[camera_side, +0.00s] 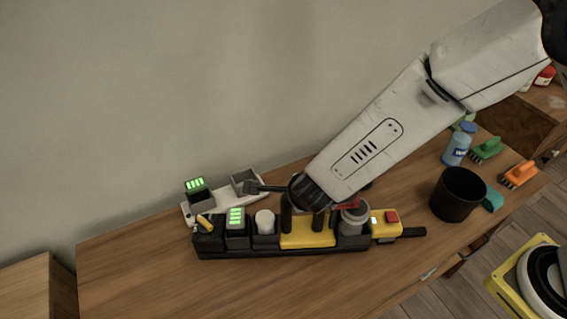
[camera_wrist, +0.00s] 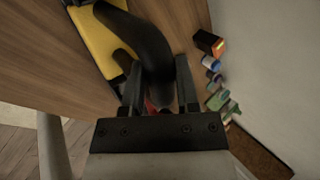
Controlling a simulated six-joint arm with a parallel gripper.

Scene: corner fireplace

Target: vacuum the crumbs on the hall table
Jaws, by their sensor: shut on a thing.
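My gripper (camera_side: 303,214) is over the middle of a long black holder (camera_side: 275,250) on the wooden table. In the wrist view my gripper (camera_wrist: 159,85) is shut on the curved black handle (camera_wrist: 150,45) of a yellow tool (camera_wrist: 105,45), which looks like the hand vacuum. In the side view its yellow body (camera_side: 307,236) sits low among the holder's parts; I cannot tell whether it is lifted. My wrist hides its top. No crumbs can be made out in either view.
A white tray (camera_side: 190,212) with a green-lit block (camera_side: 195,189) stands behind the holder. A yellow device with a red button (camera_side: 386,223) is at its right end. A black cup (camera_side: 457,194), blue bottle (camera_side: 457,146) and brushes stand right. The table's front left (camera_side: 150,275) is clear.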

